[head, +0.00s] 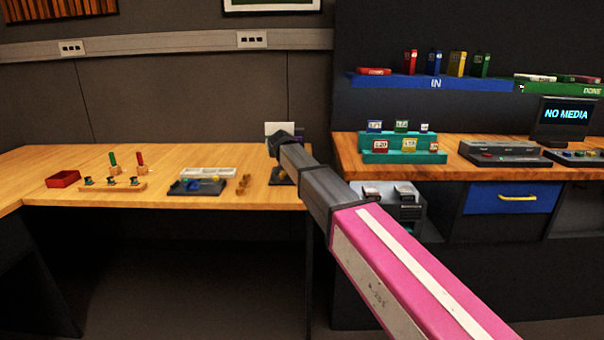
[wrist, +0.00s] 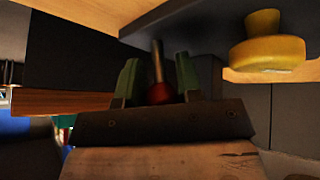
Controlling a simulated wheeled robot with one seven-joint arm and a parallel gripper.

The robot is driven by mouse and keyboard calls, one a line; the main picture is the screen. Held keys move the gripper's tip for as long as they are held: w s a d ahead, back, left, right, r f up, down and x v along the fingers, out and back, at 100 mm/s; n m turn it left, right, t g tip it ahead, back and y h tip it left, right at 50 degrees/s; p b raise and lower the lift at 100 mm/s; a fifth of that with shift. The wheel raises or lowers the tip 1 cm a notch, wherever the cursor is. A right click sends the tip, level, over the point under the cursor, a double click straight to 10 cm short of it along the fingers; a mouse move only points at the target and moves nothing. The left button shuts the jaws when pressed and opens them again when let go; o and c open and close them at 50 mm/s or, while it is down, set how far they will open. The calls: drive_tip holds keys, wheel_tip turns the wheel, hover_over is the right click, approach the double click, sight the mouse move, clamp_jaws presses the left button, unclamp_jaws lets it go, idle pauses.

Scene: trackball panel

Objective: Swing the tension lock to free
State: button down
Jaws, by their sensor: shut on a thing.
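In the wrist view a thin lever (wrist: 158,55) with a red ball end (wrist: 160,92) stands between the two green fingers of my gripper (wrist: 158,80). My gripper is shut on this red-knobbed lever, which looks like the tension lock. A large yellow knob (wrist: 265,50) shows to the right, apart from the fingers. The dark panel (wrist: 185,30) lies behind the lever. In the head view my arm hides most of the trackball panel; its dark base (head: 280,178) shows at the table's right end. The lever is hidden there.
On the wooden table (head: 230,195) left of my arm are a dark tray with small parts (head: 197,187), a red box (head: 62,179) and a wooden peg stand (head: 110,187). To the right, another bench holds a green rack (head: 403,157) and a grey device (head: 500,152).

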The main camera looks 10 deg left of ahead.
drive_tip(key=shift+a+f, duration=0.1)
idle(0.3)
drive_tip(key=c, duration=0.9)
unclamp_jaws()
drive_tip(key=v, duration=0.5)
drive_tip(key=shift+a, duration=0.15)
drive_tip(key=s+a, duration=0.2)
drive_tip(key=s, duration=0.1)
drive_tip(key=s+a, duration=0.2)
drive_tip(key=s, duration=0.1)
drive_tip(key=s+a, duration=0.3)
drive_tip(key=shift+s, duration=0.4)
